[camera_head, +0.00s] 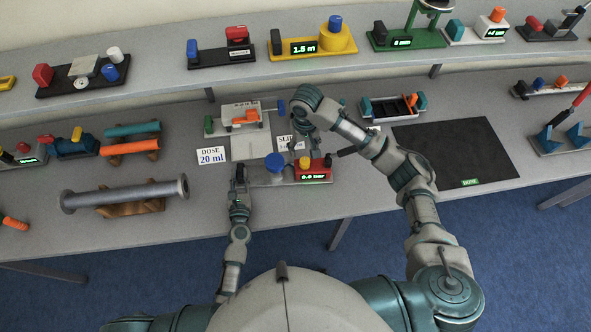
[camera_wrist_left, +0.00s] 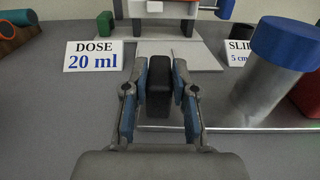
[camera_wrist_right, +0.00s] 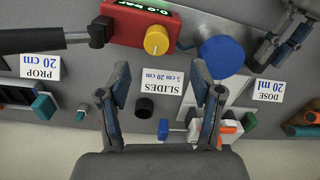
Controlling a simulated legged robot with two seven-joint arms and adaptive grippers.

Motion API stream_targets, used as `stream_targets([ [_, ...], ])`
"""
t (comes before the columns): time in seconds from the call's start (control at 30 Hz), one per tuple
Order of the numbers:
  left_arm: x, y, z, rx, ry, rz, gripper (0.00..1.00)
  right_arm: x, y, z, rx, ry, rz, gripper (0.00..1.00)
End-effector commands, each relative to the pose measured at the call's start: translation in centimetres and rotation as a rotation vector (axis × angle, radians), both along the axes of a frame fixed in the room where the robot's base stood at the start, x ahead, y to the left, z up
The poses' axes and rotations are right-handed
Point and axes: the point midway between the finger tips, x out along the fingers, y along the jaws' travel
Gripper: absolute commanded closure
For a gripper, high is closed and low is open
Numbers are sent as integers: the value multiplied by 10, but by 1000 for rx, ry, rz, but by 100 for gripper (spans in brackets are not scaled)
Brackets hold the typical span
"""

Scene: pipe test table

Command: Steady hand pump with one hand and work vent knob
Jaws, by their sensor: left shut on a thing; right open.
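The hand pump has a red box (camera_head: 313,171) with a green display reading 0.0 bar, a yellow knob (camera_wrist_right: 157,40) on the box, and a blue-capped cylinder (camera_wrist_left: 285,60) on a flat grey base. My left gripper (camera_wrist_left: 159,85) is shut on an upright black grip (camera_wrist_left: 158,95) at the left of the pump; it shows in the head view (camera_head: 239,183). My right gripper (camera_wrist_right: 165,80) is open and empty behind the pump. In the right wrist view the yellow knob lies beyond its fingertips, apart from them.
A DOSE 20 ml card (camera_wrist_left: 93,56) stands left of the pump and a SLIDES card (camera_wrist_right: 178,78) behind it. A small black cylinder (camera_wrist_right: 145,107) sits near my right fingers. A black lever (camera_wrist_right: 45,38) extends from the red box. A dark mat (camera_head: 456,152) lies at the right.

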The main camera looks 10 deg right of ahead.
Motion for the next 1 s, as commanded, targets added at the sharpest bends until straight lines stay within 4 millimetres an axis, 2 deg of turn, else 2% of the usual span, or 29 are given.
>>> stream_targets([
  [0.03, -1, 1, -4, 3, 7, 1, 100, -1, -1, -10, -2, 4, -2, 35],
  [0.3, -1, 1, -4, 2, 7, 0, 100, 0, -1, -53, -1, 2, -2, 35],
  [0.5, -1, 1, -4, 2, 7, 0, 100, 0, 0, -76, 0, 2, -2, 35],
  [0.7, -1, 1, -4, 2, 7, 0, 100, 0, 0, -85, 0, -1, -2, 35],
  [0.97, -1, 1, -4, 2, 7, 0, 100, 0, 0, -86, 0, 0, -2, 35],
  [1.0, -1, 1, -4, 2, 7, 0, 100, 0, 0, -86, 0, 0, -2, 42],
])
